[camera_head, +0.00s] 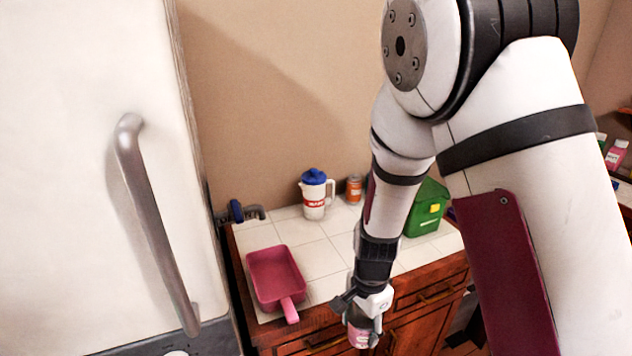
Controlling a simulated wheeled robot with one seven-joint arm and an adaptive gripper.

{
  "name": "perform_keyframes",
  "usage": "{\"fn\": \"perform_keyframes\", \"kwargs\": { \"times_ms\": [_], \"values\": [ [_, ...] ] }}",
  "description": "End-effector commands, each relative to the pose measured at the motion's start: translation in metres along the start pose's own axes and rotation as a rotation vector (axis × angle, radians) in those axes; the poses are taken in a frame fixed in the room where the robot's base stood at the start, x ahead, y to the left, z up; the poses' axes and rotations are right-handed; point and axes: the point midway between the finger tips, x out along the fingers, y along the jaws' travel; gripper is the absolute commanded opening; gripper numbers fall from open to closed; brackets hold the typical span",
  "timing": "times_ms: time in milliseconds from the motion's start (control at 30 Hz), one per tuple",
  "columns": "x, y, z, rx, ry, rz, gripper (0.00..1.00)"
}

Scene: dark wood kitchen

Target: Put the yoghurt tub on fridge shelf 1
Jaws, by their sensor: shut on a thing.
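My gripper (362,318) is at the lower middle of the head view, pointing down in front of the counter's front edge. It is shut on a small pink and white tub (359,337), which looks like the yoghurt tub. The fingers hide much of the tub, and its label cannot be read. The white fridge (70,150) fills the left side, with a long grey handle (155,225). The fridge door looks shut, and no shelf is in view. The gripper and tub are well to the right of the handle.
On the white tiled counter (345,250) stand a pink pan (275,275), a white jug with a blue lid (315,195), an orange can (354,190) and a green box (427,208). Wooden drawers (425,300) are below. Pink bottles (616,153) stand at far right.

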Motion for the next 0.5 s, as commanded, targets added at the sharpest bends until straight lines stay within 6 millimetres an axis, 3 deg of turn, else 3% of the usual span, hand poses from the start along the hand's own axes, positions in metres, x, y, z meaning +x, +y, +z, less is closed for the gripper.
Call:
{"fn": "perform_keyframes", "kwargs": {
  "times_ms": [267, 500],
  "values": [
    [-0.007, -0.028, -0.035, -0.237, -0.003, -0.006, 0.19],
    [-0.021, -0.059, -0.094, -0.607, 0.001, -0.007, 0.19]
  ]
}}
